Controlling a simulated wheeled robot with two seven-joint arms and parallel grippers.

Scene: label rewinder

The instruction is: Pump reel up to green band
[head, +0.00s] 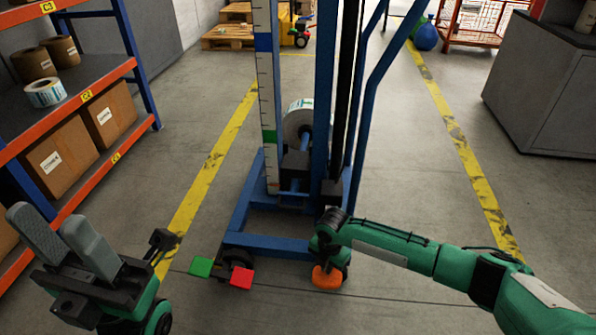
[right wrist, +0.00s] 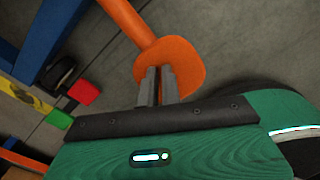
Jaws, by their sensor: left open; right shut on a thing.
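The blue lifter frame (head: 322,110) stands upright in the middle of the head view. The white label reel (head: 299,118) sits inside it, beside the green band (head: 268,137) on the upright white scale (head: 264,80). The orange pump handle (head: 327,279) is at the frame's front foot; in the right wrist view its orange bar and rounded end (right wrist: 178,62) show. My right gripper (right wrist: 157,75) is shut on the orange handle; in the head view its arm hides part of it. My left gripper (head: 62,232) is open and empty at the lower left, apart from the lifter.
A green pedal (head: 201,267) and a red pedal (head: 241,278) stick out at the lifter's front left. A shelf rack with boxes (head: 62,155) stands at the left. A grey cabinet (head: 545,95) stands at the right. The floor between yellow lines is mostly clear.

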